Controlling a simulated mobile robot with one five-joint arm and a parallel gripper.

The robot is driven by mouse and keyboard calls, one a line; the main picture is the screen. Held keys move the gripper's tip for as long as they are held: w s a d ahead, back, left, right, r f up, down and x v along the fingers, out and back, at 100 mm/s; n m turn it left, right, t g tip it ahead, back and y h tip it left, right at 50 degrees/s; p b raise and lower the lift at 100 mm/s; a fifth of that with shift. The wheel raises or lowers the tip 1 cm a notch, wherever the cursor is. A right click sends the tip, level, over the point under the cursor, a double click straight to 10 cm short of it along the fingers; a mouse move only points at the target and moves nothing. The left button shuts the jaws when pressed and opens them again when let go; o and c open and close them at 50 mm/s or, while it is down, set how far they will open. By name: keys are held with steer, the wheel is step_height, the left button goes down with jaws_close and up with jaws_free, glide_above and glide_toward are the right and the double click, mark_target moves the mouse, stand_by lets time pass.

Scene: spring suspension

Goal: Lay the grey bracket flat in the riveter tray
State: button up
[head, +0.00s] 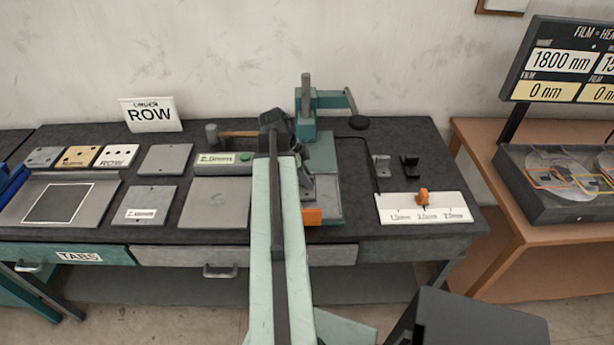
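A small grey bracket-like piece (381,165) stands upright on the right half of the dark bench, beside a black one (409,166). A teal press with a lever (306,125), which looks like the riveter, stands at the back middle. Its grey bed (328,185) reaches forward, partly hidden behind my arm. A dark grey angled part (320,150) shows at the press, by my arm; I cannot tell whether it belongs to the press or my gripper. My gripper (274,122) is at the far end of my pale green arm, left of the press. Its fingers are not clear.
A shallow grey tray (103,203) with a white-outlined dark square lies at the left. Several plates and a ROW sign (152,114) are near it. A hammer (212,134) lies left of my gripper. A white scale block with an orange slider (422,199) sits front right.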

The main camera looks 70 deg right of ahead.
steer(key=shift+o, duration=0.6)
steer(key=shift+r, duration=0.2)
steer(key=p+v, duration=1.1)
steer(key=v, duration=0.1)
